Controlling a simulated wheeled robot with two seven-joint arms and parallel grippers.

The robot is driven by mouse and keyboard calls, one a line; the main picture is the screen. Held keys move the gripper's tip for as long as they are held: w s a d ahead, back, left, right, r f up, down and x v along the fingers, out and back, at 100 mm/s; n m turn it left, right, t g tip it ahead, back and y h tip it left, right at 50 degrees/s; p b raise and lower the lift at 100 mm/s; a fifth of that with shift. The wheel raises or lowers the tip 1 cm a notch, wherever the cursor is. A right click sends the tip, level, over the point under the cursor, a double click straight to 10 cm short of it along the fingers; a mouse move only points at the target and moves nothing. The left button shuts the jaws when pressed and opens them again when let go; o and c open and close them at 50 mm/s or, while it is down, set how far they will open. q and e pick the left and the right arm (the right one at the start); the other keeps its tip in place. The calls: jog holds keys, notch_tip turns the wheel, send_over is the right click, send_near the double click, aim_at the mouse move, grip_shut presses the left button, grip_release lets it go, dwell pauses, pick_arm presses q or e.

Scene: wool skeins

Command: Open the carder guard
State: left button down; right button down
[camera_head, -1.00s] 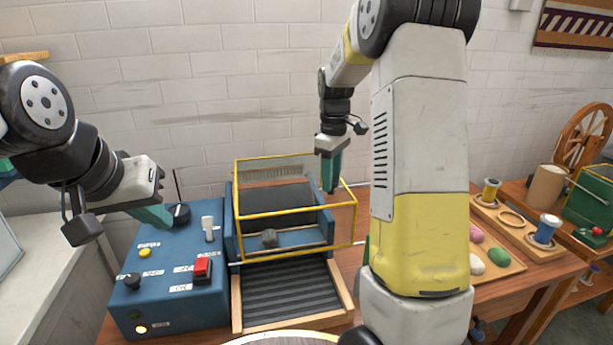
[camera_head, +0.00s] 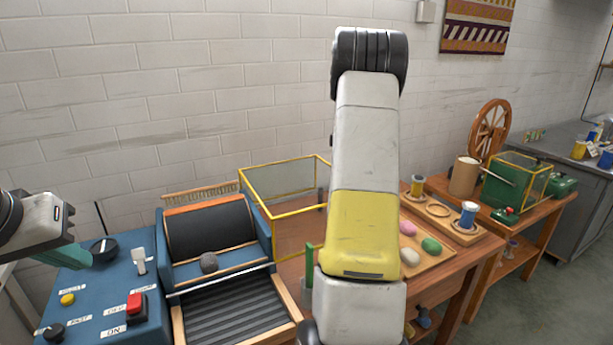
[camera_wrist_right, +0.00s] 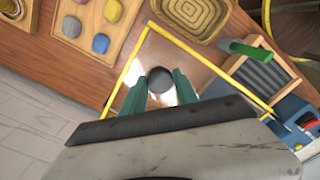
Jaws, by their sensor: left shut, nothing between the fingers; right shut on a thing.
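The carder (camera_head: 160,262) stands at the lower left in the head view: a blue machine with a black drum and a ribbed dark feed bed. Its guard (camera_head: 283,182), a clear box with a yellow frame, stands to the right of the drum, which is uncovered. In the right wrist view the yellow frame (camera_wrist_right: 185,42) surrounds a dark round knob (camera_wrist_right: 160,80). My right gripper (camera_wrist_right: 160,88) is shut on this knob; in the head view my right arm hides it. My left gripper (camera_head: 72,257) is shut and empty, above the carder's control box.
To the right are a tray of colored wool balls (camera_head: 425,258), a blue spool (camera_head: 467,215) and a green machine (camera_head: 505,190).

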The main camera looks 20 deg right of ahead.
jog(key=shift+d, duration=0.25)
jog(key=c, duration=0.9)
grip_release()
jog(key=shift+c, duration=0.2)
notch_tip(320, 180, up, 8)
jog(key=shift+f, duration=0.25)
jog(key=shift+r, duration=0.2)
jog(key=shift+a, duration=0.1)
